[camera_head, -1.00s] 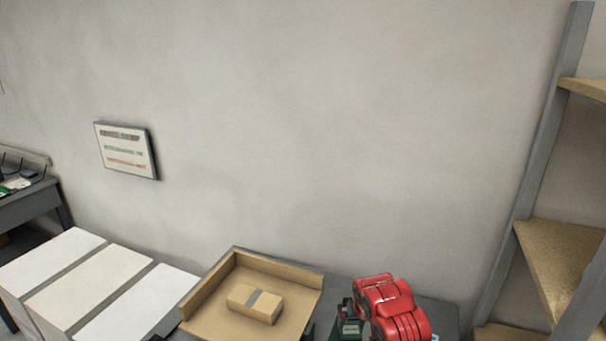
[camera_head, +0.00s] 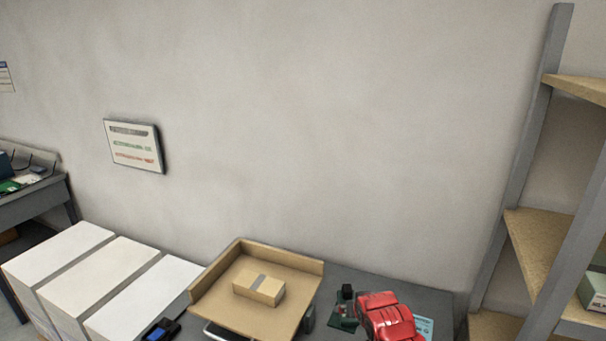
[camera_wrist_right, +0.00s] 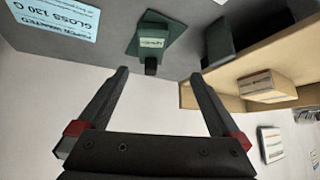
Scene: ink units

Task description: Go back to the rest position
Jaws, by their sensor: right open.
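My right gripper (camera_wrist_right: 160,76) is open in the right wrist view, with nothing between its dark fingers. Ahead of its fingertips is a dark green labelled unit (camera_wrist_right: 152,40) on a green pad (camera_wrist_right: 172,30), apart from the fingers. In the head view the green pad (camera_head: 341,324) lies on the grey table, with a small dark block (camera_head: 347,292) by it. My red right arm (camera_head: 388,316) is just right of the pad; its gripper cannot be made out there. My left gripper is in neither view.
A tan tray (camera_head: 235,313) holds a small taped carton (camera_head: 259,288); the tray also shows in the wrist view (camera_wrist_right: 290,50). White stacks (camera_head: 100,270) stand left. A dark device with a blue screen (camera_head: 162,330) is in front. A shelf rack (camera_head: 520,160) stands right. A light-blue label (camera_wrist_right: 55,14) lies nearby.

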